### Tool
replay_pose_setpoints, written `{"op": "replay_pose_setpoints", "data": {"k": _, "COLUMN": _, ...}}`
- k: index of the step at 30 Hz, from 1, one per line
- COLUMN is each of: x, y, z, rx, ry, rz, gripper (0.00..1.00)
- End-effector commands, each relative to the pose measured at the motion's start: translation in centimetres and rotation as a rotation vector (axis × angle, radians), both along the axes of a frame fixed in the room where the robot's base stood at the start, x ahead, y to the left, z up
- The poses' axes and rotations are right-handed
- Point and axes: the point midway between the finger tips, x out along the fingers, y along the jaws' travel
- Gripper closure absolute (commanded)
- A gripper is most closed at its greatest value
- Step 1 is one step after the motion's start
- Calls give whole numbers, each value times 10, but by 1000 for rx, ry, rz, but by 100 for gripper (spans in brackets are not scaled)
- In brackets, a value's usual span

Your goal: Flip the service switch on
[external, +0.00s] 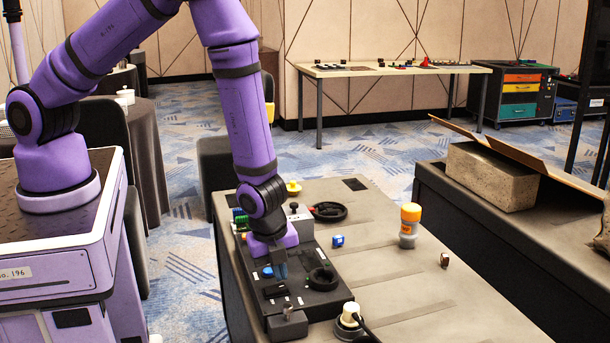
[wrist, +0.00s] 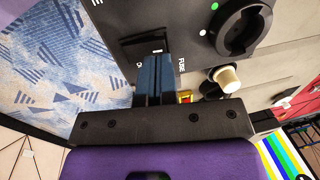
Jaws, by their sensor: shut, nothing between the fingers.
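A black control panel (external: 318,298) lies on the near end of the grey table, and it also shows in the wrist view (wrist: 180,18). A dark rocker-like part (wrist: 143,45) sits on the panel at my fingertips. I cannot tell from a label whether it is the service switch, nor its position. My gripper (external: 280,268) points down over the panel. Its blue-grey fingers (wrist: 153,62) are together with nothing between them, and they hide part of the dark part. Whether they touch it is unclear. A "FUSE" label shows beside the fingers in the wrist view.
A round black dial (external: 322,278) is right of my gripper, also large in the wrist view (wrist: 240,28). A pale plug (external: 349,314) with a cord stands by the panel.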

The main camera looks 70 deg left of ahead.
Motion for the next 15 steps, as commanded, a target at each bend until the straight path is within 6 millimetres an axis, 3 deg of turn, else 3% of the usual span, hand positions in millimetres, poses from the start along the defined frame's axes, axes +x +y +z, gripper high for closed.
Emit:
{"op": "replay_pose_setpoints", "data": {"k": 6, "x": 2, "y": 0, "z": -17, "rx": 2, "ry": 1, "rz": 0, "gripper": 100}}
{"op": "replay_pose_setpoints", "data": {"k": 15, "x": 3, "y": 0, "z": -19, "rx": 0, "ry": 0, "rz": 1, "gripper": 100}}
